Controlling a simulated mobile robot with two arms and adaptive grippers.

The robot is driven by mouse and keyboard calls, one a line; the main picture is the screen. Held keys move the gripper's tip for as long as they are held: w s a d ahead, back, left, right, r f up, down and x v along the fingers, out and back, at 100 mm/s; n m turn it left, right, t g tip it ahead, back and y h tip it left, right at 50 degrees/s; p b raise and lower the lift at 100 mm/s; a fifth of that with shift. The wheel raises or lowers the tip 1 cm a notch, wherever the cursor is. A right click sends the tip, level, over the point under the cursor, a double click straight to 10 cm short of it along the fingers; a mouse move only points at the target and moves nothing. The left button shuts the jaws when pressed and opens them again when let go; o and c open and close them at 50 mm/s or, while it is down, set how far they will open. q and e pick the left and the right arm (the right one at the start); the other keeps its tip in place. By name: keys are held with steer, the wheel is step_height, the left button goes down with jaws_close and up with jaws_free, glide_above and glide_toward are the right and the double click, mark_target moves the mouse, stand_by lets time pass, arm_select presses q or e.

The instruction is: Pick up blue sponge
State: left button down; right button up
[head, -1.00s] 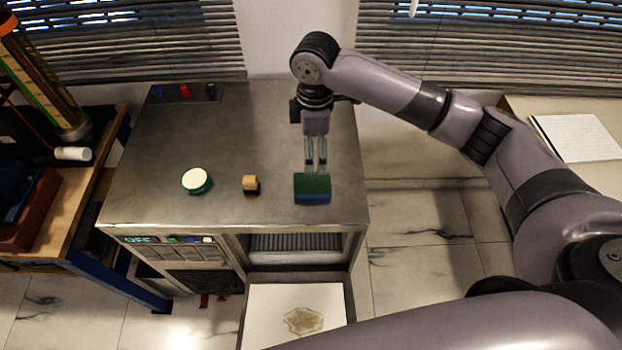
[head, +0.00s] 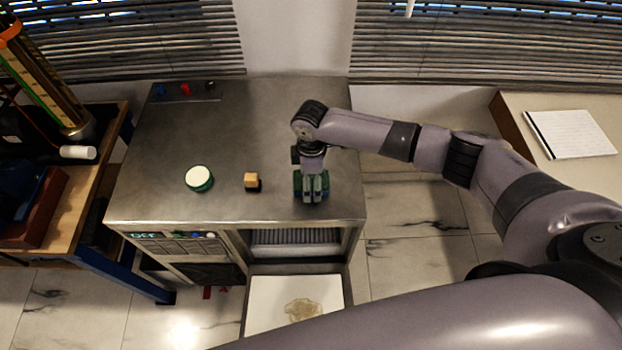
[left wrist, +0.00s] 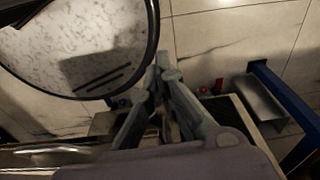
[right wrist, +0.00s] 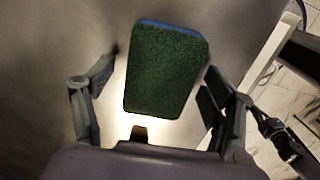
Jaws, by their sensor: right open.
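The blue sponge has a green scouring face on top and a blue layer below. In the right wrist view the sponge (right wrist: 165,72) lies between the two fingers of my right gripper (right wrist: 156,82), with a gap on both sides. The gripper is open. In the head view my right gripper (head: 312,190) is down over the sponge at the front right of the metal cabinet top and hides most of it. My left gripper (left wrist: 163,75) shows in the left wrist view with its fingertips together, holding nothing that I can see.
A white board with a brown stain (head: 270,293) lies lower in front. A workbench (head: 62,225) stands left.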

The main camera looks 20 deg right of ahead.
steer(key=shift+c, duration=0.5)
steer(key=c, duration=0.7)
step_height(320, 180, up, 20)
steer(key=b, duration=0.3)
steer(key=shift+b, duration=0.3)
